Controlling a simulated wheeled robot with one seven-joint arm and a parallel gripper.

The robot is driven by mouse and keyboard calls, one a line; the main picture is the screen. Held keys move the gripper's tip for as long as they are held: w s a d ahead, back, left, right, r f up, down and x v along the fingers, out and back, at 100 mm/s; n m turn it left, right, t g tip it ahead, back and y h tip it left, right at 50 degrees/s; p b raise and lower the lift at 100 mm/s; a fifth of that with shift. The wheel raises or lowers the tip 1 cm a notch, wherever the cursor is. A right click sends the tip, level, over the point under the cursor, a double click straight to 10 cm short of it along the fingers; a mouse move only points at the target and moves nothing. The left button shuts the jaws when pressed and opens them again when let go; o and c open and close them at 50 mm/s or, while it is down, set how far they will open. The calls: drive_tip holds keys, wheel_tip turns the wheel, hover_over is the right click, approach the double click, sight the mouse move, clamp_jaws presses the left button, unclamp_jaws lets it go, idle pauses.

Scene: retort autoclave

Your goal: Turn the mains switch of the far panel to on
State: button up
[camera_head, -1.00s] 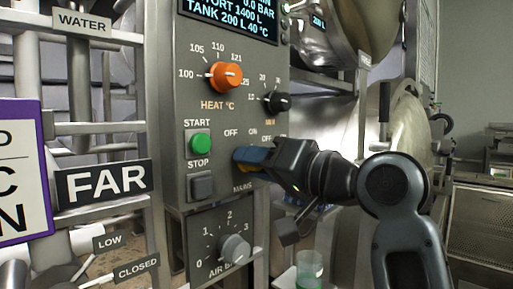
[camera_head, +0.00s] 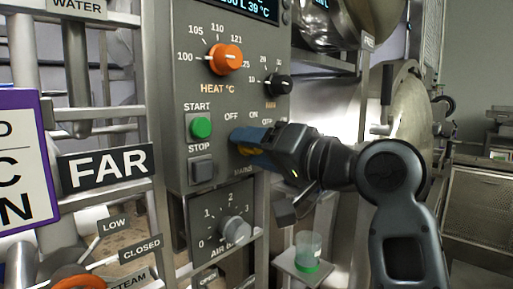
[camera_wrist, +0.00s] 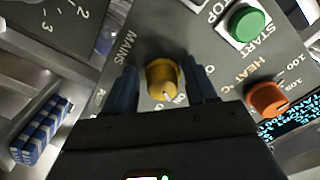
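The far panel (camera_head: 183,80) stands left of centre in the head view, beside a FAR sign (camera_head: 105,170). Its mains switch is a yellow knob (camera_wrist: 162,78), seen in the wrist view between my two blue fingers. My gripper (camera_wrist: 163,92) is open around the knob, with a visible gap on each side. The ON label lies close to the knob's near edge; the OFF label is mostly hidden by a finger. I cannot tell surely where the knob points. In the head view my gripper (camera_head: 247,143) hides most of the knob (camera_head: 246,151).
The grey air knob (camera_head: 235,229) is below. A glass with green liquid (camera_head: 308,252) stands on a small shelf under my wrist.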

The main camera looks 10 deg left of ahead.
drive_tip(key=shift+d+r, duration=0.1)
drive_tip(key=shift+b+v, duration=0.75)
drive_tip(key=shift+v, duration=3.1)
drive_tip(key=w+a+n, duration=0.1)
drive_tip(key=a+n, duration=0.1)
drive_tip(key=w+a+n, duration=0.2)
drive_tip(key=n, duration=0.1)
drive_tip(key=w+a+n, duration=0.1)
drive_tip(key=a+n, duration=0.1)
drive_tip(key=shift+w+n, duration=0.3)
drive_tip(key=shift+w, duration=0.1)
